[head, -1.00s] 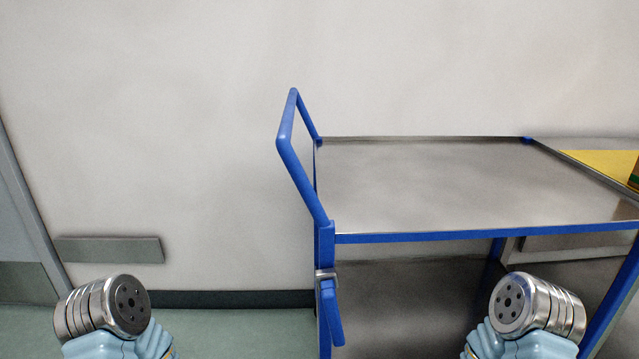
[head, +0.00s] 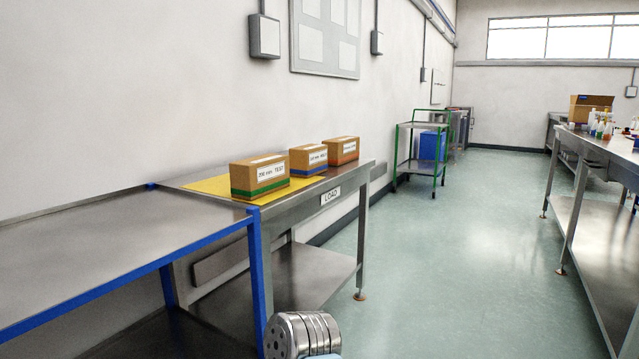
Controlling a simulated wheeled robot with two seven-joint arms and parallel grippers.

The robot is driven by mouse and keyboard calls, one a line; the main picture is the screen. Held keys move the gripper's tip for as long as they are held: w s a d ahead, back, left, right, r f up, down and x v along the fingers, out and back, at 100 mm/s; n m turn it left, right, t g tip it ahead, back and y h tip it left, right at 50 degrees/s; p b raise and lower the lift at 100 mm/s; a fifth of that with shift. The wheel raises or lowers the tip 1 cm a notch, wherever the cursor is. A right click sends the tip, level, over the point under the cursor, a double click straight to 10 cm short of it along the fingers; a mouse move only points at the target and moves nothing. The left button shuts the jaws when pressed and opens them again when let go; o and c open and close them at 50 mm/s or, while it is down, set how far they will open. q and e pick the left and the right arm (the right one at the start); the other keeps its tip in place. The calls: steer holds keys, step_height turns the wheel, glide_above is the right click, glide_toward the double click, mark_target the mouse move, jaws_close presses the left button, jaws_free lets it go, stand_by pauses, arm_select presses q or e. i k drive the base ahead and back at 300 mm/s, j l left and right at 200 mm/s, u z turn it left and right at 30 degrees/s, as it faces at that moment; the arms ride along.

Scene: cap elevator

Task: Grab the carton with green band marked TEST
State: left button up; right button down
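The carton with the green band marked TEST (head: 260,177) stands upright on a yellow mat (head: 209,185) on the steel table labelled LOAD (head: 331,196). It is the nearest of three brown cartons in a row. Behind it stand a carton with a blue band (head: 308,161) and a carton with an orange band (head: 341,150). Nothing holds the green-banded carton. Part of my arm shows at the bottom of the head view, well below and in front of the table. Neither gripper's fingers are in view.
An empty steel cart with a blue frame (head: 110,246) stands at the left, close against the LOAD table. A green-framed trolley (head: 420,129) with a blue bin stands farther back. A long bench (head: 600,160) lines the right. The floor between is clear.

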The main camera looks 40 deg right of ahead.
mark_target(250, 178)
steer(key=l+z, duration=0.4)
steer(key=i+l+z, duration=0.1)
steer(key=z, duration=0.35)
